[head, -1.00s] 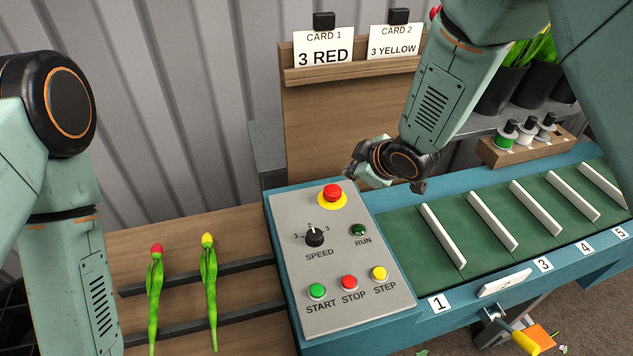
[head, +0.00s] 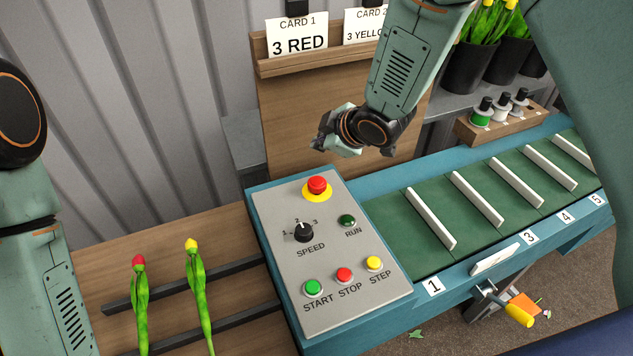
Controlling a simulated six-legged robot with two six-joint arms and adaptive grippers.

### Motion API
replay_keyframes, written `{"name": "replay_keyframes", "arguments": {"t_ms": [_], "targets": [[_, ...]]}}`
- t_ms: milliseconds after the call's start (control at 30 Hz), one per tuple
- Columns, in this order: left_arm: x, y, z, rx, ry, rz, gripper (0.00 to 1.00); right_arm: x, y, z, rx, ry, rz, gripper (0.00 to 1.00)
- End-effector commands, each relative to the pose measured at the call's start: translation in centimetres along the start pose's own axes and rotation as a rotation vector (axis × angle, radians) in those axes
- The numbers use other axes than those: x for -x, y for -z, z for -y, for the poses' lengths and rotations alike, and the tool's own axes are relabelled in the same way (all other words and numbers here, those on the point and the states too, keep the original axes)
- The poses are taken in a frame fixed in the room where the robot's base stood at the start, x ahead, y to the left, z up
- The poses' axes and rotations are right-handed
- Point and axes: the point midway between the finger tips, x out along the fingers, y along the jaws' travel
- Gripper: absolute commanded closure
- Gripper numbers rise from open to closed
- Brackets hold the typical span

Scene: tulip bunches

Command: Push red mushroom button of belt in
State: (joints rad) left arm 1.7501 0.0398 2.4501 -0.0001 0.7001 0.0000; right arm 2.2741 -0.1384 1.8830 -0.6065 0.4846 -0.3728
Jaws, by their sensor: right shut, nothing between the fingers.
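The red mushroom button (head: 317,184) stands on a yellow disc near the top of the grey control panel (head: 345,278). It looks raised from the panel. The panel sits at the left end of the belt (head: 400,213). My right gripper (head: 322,146) is shut and empty. In the picture it is just above the button, apart from it. Its fingertips point left and are small and partly hidden by the wrist. My left arm shows at the left edge, but its gripper is out of view.
The panel also holds a SPEED knob (head: 303,233), RUN lamp (head: 348,220), and START (head: 313,287), STOP (head: 344,275) and STEP (head: 374,263) buttons. A red tulip (head: 140,300) and a yellow tulip (head: 199,290) lie left. A wooden card board (head: 290,120) stands behind.

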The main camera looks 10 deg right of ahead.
Motion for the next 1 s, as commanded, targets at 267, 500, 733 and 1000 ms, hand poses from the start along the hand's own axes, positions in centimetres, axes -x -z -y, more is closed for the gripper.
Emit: {"name": "replay_keyframes", "arguments": {"t_ms": [267,500,733,1000], "targets": [[-3.1,0.0,0.0,0.000,0.000,0.000,0.60,-2.4,-1.4,1.6,0.001,0.001,0.000,1.00],[-5.4,0.0,0.0,0.000,0.000,0.000,0.60,-4.1,-2.5,2.8,0.002,0.001,0.000,1.00],[-7.1,0.0,0.1,0.000,0.000,0.000,0.60,-5.7,-3.6,4.0,0.001,0.001,0.000,1.00],[-7.2,0.0,0.1,0.000,0.000,0.000,0.60,-5.8,-3.7,4.0,0.001,0.000,0.000,1.00]]}}
